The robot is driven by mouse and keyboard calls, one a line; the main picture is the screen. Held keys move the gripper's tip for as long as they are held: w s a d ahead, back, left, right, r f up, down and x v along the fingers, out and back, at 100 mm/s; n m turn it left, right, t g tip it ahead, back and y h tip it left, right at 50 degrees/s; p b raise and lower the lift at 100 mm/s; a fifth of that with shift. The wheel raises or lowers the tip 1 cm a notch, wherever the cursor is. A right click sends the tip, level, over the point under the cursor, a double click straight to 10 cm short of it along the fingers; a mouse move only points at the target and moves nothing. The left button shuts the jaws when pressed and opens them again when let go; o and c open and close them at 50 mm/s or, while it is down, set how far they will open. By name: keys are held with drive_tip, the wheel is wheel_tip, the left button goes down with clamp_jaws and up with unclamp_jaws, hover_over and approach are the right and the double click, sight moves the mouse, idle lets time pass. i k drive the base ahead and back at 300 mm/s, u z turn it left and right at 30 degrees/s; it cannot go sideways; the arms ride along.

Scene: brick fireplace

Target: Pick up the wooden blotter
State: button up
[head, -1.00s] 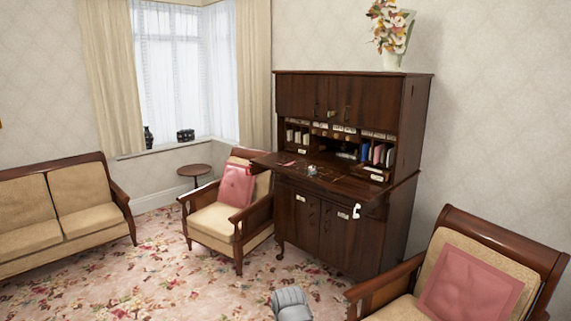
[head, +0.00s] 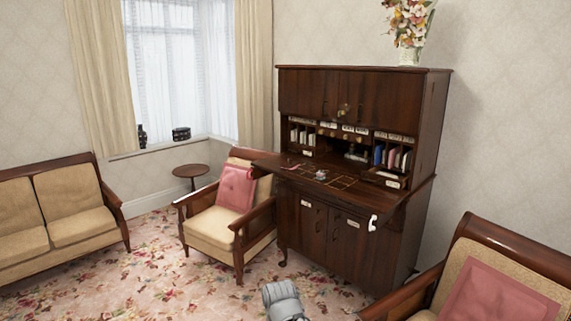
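I cannot make out the wooden blotter for sure. The dark wooden bureau (head: 335,232) stands against the wall right of the window, its writing flap (head: 290,165) folded down. A small pale item (head: 320,174) lies on the flap. A small dark object (head: 356,153) sits at the back, in the central opening; both are too small to identify. My gripper is not in view. Only a grey rounded part of my arm shows at the bottom edge, on the near side of the bureau and well apart from it.
A cushioned armchair (head: 213,228) stands left of the bureau, and another (head: 505,285) at the lower right. A round side table (head: 191,171) and a sofa (head: 60,215) are farther left. Flowers (head: 409,25) stand on top of the bureau. The floral carpet (head: 170,270) is open in front.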

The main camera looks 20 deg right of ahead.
sight(291, 165)
drive_tip(key=i, duration=1.75)
drive_tip(key=z, duration=0.2)
drive_tip(key=i, duration=1.2)
drive_tip(key=z, duration=0.1)
